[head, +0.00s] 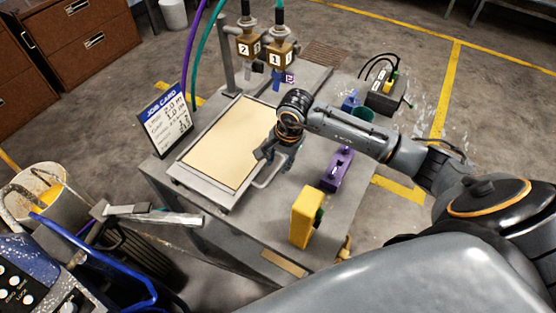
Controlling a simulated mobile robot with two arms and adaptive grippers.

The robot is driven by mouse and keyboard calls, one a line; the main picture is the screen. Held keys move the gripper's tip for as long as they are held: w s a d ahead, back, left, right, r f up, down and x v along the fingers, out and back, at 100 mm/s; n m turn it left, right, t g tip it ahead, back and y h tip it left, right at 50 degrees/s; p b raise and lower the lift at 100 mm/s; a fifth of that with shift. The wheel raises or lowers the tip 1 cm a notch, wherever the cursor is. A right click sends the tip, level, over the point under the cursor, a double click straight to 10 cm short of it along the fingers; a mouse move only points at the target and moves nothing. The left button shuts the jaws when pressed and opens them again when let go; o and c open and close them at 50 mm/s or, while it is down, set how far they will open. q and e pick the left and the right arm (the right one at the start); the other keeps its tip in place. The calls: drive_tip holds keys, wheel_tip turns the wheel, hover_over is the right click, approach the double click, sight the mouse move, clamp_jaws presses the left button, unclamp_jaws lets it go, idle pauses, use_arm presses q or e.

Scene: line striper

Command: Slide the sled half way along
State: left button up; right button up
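The sled (222,150) appears as a flat metal-framed tray with a cream sheet on it, lying on the grey workbench (325,240). A pale bar handle (270,181) shows at its right side. My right gripper (272,158) is over the sled's right edge, close to the handle, pointing down. Its fingers are small and dark, so I cannot tell whether they are shut on the handle or apart from it. My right arm hides part of the bench behind it. My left gripper is not clearly in view.
Two valves numbered 2 (248,44) and 1 (281,56) stand behind the sled. A job card (166,119) stands left of it. A purple block (337,170) and a yellow box (305,217) stand to the right. A bucket (42,193) is at far left.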

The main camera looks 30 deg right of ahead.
drive_tip(key=shift+f, duration=0.55)
clamp_jaws()
drive_tip(key=shift+w, duration=0.1)
